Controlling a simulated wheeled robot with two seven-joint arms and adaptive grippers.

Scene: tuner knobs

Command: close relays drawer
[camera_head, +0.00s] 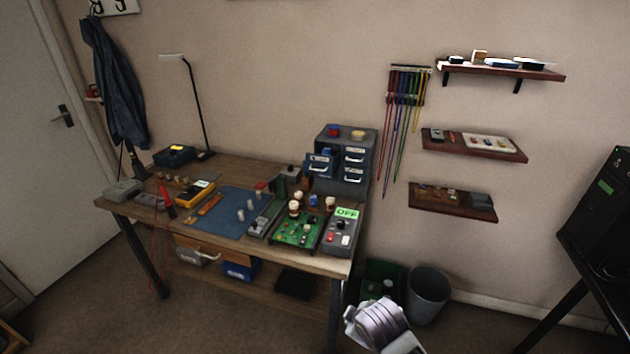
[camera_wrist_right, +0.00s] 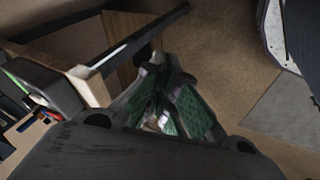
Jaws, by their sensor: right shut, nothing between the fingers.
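A small blue-grey drawer cabinet (camera_head: 361,138) stands at the back right of the workbench. Its drawers have white labels and pale handles; the labels are too small to read, so I cannot tell which one is for relays. One drawer on the left side (camera_head: 319,166) sticks out towards me, and the others look flush. My right gripper shows in the right wrist view (camera_wrist_right: 165,105), with dark and green fingers shut and empty, apart from the bench. In the head view only a pale part of my right arm shows at the bottom, low and in front of the bench. My left gripper is not in view.
The workbench (camera_head: 232,171) is crowded: a blue mat (camera_head: 225,222), a green circuit board (camera_head: 298,231), a grey box with a green "OFF" display (camera_head: 342,233) and a lamp (camera_head: 194,100). A bin (camera_head: 428,296) stands right of the bench. The wall shelves hang further right.

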